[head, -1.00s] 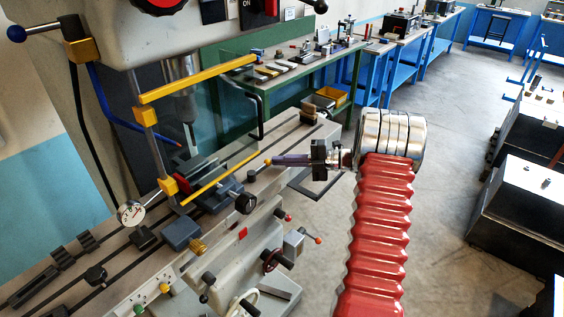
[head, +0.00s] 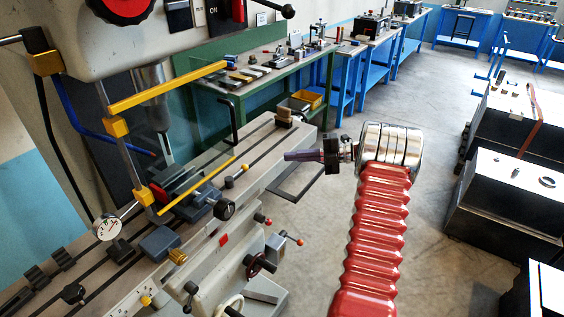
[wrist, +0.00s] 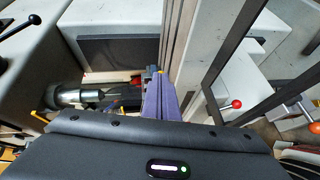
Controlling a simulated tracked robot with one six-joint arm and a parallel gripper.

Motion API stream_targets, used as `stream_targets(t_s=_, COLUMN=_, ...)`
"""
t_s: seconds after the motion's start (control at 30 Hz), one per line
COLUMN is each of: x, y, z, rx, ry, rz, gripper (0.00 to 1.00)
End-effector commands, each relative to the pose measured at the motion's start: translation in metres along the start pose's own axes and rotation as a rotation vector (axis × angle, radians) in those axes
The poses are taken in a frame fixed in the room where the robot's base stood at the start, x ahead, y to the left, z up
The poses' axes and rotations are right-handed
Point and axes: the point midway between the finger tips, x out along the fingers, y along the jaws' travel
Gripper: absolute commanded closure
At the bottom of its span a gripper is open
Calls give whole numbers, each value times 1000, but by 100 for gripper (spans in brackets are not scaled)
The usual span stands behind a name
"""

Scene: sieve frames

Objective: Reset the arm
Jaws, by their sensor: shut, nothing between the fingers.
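My arm reaches up in the head view as a red ribbed sleeve (head: 374,235) ending in a shiny metal wrist (head: 392,148). My gripper (head: 288,156) points left from it, its purple fingers closed together with nothing between them. It is in the air in front of the milling machine's table (head: 262,150), to the right of the vise (head: 190,195) in the picture, and holds no object. In the wrist view the closed purple fingers (wrist: 157,82) stand upright past the dark gripper housing.
The milling machine's spindle (head: 155,98), yellow guard bar (head: 168,88) and dial gauge (head: 108,228) are on the left. A green workbench (head: 262,78) and blue benches (head: 372,68) stand behind. Dark boxes (head: 508,195) are at right. Open floor (head: 440,120) lies between.

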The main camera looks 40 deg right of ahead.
Motion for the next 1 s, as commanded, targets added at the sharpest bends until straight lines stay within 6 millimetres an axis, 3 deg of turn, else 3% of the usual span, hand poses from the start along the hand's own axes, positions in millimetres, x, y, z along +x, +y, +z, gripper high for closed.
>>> stream_targets(t_s=0.23, x=-12, y=1, z=7, rx=1, ry=1, rz=1, gripper=100)
stream_targets(t_s=1.0, x=-11, y=2, z=7, rx=0, ry=3, rz=0, gripper=100)
